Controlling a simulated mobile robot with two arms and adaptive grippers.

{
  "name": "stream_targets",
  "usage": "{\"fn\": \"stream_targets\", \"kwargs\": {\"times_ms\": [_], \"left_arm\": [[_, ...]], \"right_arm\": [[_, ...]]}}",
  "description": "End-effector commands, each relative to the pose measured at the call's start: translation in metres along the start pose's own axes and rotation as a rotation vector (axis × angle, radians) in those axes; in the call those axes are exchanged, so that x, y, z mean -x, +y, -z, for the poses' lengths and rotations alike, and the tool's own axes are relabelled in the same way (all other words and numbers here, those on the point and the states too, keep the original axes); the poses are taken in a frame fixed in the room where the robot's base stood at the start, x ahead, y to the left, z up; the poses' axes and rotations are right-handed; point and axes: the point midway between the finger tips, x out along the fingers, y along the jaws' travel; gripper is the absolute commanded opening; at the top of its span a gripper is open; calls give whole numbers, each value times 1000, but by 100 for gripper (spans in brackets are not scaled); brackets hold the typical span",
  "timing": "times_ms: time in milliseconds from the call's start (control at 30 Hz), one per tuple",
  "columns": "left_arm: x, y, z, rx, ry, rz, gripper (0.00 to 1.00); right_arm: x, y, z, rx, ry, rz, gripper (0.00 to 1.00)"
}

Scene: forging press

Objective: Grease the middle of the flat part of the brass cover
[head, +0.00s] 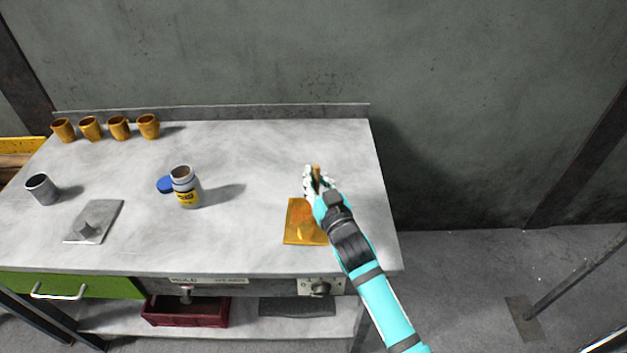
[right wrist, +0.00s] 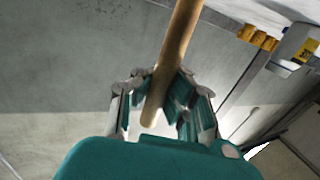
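In the right wrist view the handle (right wrist: 175,60) runs between the fingers (right wrist: 160,105) and out of the top of the picture. The handle's working end is hidden, so I cannot tell whether it touches the cover. An open jar (head: 185,188) with a yellow label stands mid-bench. My left gripper is not in view.
A blue lid (head: 165,184) lies beside the jar. A grey plate with a knob (head: 102,217) and a grey cup (head: 41,188) are at the left. Several orange cups (head: 120,127) line the back left. The bench between jar and cover is clear.

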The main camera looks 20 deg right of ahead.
Motion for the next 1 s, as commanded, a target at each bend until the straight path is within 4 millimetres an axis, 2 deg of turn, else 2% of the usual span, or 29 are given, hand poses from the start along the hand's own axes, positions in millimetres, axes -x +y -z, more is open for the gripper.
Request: {"fn": "stream_targets", "kwargs": {"times_ms": [167,567,1000], "left_arm": [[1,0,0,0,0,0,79],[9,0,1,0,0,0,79],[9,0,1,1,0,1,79]], "right_arm": [[0,0,0,0,-2,0,0],[15,-6,2,1,0,-1,0],[7,-3,0,0,1,0,0]]}}
